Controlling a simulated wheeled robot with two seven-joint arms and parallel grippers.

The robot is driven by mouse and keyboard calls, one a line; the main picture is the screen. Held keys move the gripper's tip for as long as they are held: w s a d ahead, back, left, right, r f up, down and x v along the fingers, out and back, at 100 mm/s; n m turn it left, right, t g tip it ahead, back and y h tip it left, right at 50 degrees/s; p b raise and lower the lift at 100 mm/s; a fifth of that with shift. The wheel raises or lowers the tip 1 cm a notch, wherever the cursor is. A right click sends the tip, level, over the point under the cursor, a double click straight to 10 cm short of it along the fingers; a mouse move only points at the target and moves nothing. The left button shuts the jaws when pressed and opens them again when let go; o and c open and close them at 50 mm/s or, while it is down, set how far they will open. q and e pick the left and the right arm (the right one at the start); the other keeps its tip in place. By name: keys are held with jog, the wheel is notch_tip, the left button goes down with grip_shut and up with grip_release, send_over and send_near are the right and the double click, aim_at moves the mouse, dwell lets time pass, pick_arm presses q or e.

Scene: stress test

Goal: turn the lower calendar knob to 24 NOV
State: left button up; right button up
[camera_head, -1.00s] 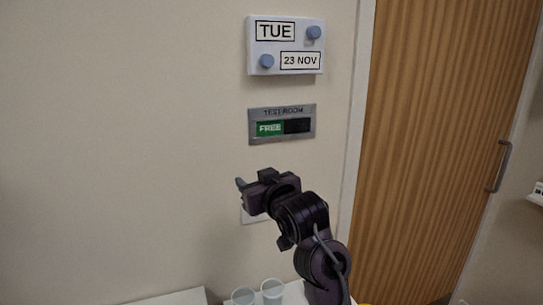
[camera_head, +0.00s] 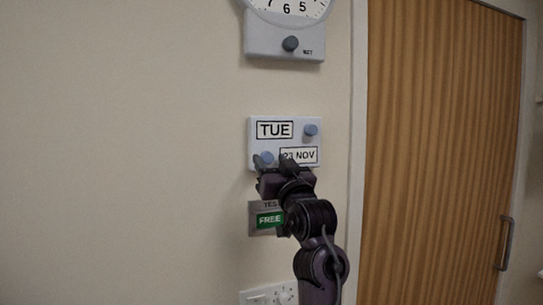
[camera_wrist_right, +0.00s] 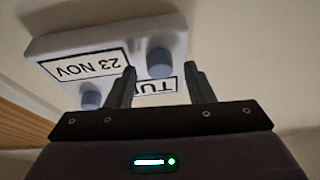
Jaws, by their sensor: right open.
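The calendar (camera_head: 252,133) is a white wall box with windows reading TUE above and 23 NOV below. Its lower knob (camera_head: 267,158), blue-grey, sits left of the date window. My right gripper (camera_head: 272,161) is open in front of the calendar's lower part, and one finger overlaps the date window. In the right wrist view the calendar is upside down, and the lower knob (camera_wrist_right: 159,63) shows between the two open fingers (camera_wrist_right: 160,72). I cannot tell whether the fingers touch it. My left gripper is not in view.
The upper knob (camera_head: 311,130) is right of TUE. A clock (camera_head: 290,10) with a dark knob (camera_head: 291,44) hangs above. Below, a FREE sign (camera_head: 268,220) is partly hidden by my right arm, with a wall panel (camera_head: 262,296) lower down. A wooden door (camera_head: 440,150) stands right.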

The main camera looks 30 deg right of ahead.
jog(key=shift+w, duration=0.2)
jog(key=shift+c, duration=0.3)
jog(key=c, duration=0.9)
jog(key=shift+c, duration=0.2)
jog(key=m+h, duration=0.1)
jog(key=m, duration=0.1)
jog(key=m+h, duration=0.1)
jog(key=m, duration=0.2)
jog(key=shift+a+r+g+h, duration=0.1)
jog(key=shift+a+g+h, duration=0.05)
jog(key=shift+g+h, duration=0.2)
jog(key=m+g+h+p, duration=0.1)
jog(key=m, duration=0.2)
jog(key=m+g+h, duration=0.1)
jog(key=m, duration=0.1)
jog(key=shift+w+a+m+h+p, duration=0.1)
jog(key=shift+m+h+p, duration=0.15)
jog(key=shift+m+p, duration=0.15)
jog(key=shift+m, duration=0.4)
